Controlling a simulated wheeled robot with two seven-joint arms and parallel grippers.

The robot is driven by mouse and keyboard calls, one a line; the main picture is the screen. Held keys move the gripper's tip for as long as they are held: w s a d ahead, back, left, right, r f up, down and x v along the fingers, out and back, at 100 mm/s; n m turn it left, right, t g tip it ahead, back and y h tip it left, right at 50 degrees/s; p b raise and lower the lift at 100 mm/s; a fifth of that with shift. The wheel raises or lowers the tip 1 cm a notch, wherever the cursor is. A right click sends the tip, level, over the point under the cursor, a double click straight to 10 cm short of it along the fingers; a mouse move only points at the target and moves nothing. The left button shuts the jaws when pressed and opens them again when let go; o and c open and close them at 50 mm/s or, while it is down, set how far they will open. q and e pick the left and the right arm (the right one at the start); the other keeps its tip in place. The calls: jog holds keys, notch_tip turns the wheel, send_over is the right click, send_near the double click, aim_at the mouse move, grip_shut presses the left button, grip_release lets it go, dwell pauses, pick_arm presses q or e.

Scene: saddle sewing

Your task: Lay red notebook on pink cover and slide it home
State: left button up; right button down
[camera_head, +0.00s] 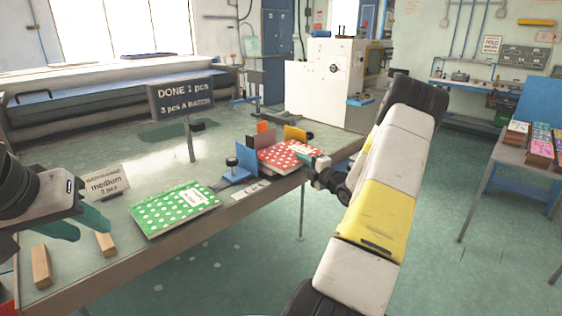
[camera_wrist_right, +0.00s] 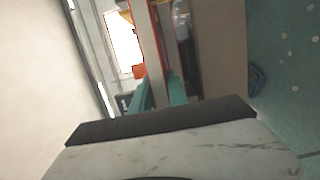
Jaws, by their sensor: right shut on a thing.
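The red notebook (camera_head: 280,158) with white dots lies at the table's far right end, among small upright coloured blocks. My right gripper (camera_head: 318,164) is at its right edge. In the right wrist view, the teal fingers (camera_wrist_right: 162,92) are shut on the notebook (camera_wrist_right: 152,40), seen edge-on between them. I cannot make out a separate pink cover; whatever lies under the notebook is hidden. My left gripper (camera_head: 84,224) is at the table's near left, empty, its teal fingers apart.
A green dotted notebook (camera_head: 174,208) lies mid-table. A blue stop with a black knob (camera_head: 233,168) stands left of the red notebook. Wooden blocks (camera_head: 41,266), a "medium" card (camera_head: 107,183) and a dark sign (camera_head: 181,97) are on the table. A side table (camera_head: 515,156) holds coloured stacks.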

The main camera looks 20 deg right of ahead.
jog(key=shift+f, duration=0.2)
jog(key=c, duration=1.2)
grip_release()
jog(key=shift+f, duration=0.25)
jog(key=shift+s, duration=0.1)
jog(key=d+v, duration=0.1)
jog(key=v, duration=0.8)
jog(key=shift+s+d, duration=0.15)
jog(key=shift+d, duration=0.3)
dwell(0.3)
